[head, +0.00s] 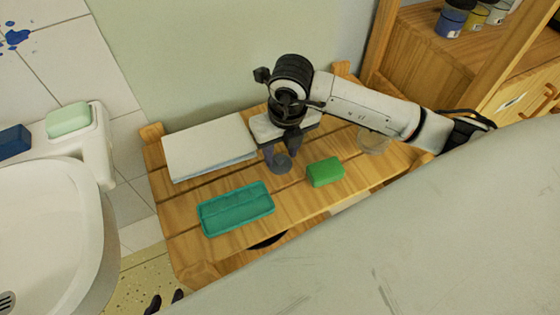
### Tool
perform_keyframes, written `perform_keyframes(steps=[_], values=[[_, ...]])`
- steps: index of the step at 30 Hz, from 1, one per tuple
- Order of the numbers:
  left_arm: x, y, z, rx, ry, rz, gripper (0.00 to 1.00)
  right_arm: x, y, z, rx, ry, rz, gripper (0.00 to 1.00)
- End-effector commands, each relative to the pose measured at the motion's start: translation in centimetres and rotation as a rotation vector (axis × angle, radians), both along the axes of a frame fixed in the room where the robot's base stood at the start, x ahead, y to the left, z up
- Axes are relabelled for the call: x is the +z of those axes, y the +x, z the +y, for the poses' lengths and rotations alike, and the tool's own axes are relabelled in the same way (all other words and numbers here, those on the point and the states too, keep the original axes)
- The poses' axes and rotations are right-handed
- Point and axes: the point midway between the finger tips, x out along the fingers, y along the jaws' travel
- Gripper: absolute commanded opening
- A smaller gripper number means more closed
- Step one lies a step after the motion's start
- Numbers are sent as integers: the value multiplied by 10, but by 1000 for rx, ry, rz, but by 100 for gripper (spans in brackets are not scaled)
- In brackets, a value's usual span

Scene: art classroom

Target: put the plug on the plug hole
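A dark grey round plug (280,164) is at the wooden slatted bench, directly under my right gripper (282,152). The gripper points down, with its dark fingers close to the plug's upper part. I cannot tell whether the fingers touch or grip it, or whether the plug rests on the slats. The white sink (45,215) is at the left, cut off by the picture edge. Its plug hole (6,302), with a dark grate, shows at the bottom left corner, far from the gripper. My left gripper is not in view.
The bench (290,205) also holds a folded white towel (208,148), a teal tray (235,208), a green block (325,172) and a clear round container (372,141). Pale green soap (69,119) and a blue item (13,139) lie on the sink rim. Shelves (440,45) stand at right.

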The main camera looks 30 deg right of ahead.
Motion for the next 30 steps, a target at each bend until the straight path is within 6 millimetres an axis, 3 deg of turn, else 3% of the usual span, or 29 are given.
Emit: perform_keyframes(steps=[8,15,24,30], values=[[3,6,1,-2,1,-13,31,-5,1,0,1,0,-1,39],[3,5,1,-2,2,-12,31,-4,1,0,1,0,-1,0],[1,1,1,-1,2,-4,31,-2,1,0,0,0,-2,0],[3,-1,1,-2,3,1,31,29,3,0,1,1,-7,0]])
